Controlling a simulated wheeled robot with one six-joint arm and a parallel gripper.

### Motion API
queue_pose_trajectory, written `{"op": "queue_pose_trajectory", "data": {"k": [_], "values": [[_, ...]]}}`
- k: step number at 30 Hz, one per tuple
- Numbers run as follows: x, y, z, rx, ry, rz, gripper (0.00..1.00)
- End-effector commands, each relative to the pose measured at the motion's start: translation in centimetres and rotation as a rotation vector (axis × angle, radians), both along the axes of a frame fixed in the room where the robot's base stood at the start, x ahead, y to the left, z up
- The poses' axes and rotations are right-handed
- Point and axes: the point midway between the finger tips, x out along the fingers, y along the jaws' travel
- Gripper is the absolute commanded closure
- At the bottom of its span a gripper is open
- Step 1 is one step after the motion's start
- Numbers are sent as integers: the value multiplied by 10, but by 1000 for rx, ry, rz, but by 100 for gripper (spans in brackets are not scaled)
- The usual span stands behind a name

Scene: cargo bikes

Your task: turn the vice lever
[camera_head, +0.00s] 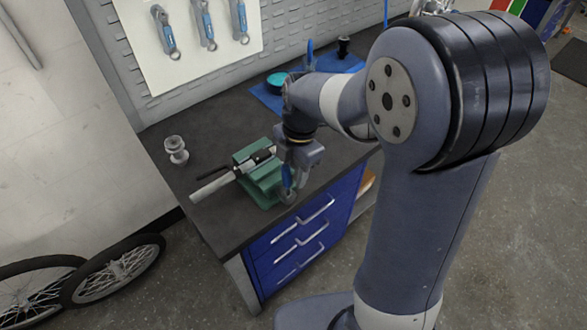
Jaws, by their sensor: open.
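The green vice (252,186) stands near the front corner of the dark workbench. A pale tube (213,187) with a black part (254,160) at its inner end lies across the vice and sticks out to the left. A small grey metal piece (288,197) shows at the vice's front right; it looks like the lever or its hub, but I cannot tell which. My gripper (288,185) points down at the vice's right side, just above this grey piece. It is open. My wrist and fingers hide part of the vice, and I cannot tell whether they touch the lever.
A silver hub-like part (176,149) stands on the workbench (225,118) to the left. A teal dish (277,82) sits on a blue mat (267,98) behind. Wrenches (205,25) hang on the back panel. Blue drawers (300,240) are below; bicycle wheels (112,270) lean at lower left.

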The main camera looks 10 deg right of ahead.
Motion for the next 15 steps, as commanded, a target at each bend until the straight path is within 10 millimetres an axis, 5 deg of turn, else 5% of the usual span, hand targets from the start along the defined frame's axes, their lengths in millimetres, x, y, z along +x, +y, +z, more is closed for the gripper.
{"op": "queue_pose_trajectory", "data": {"k": [5,15], "values": [[1,-1,7,1,-3,0,59],[7,-8,71,0,-6,-1,59]]}}
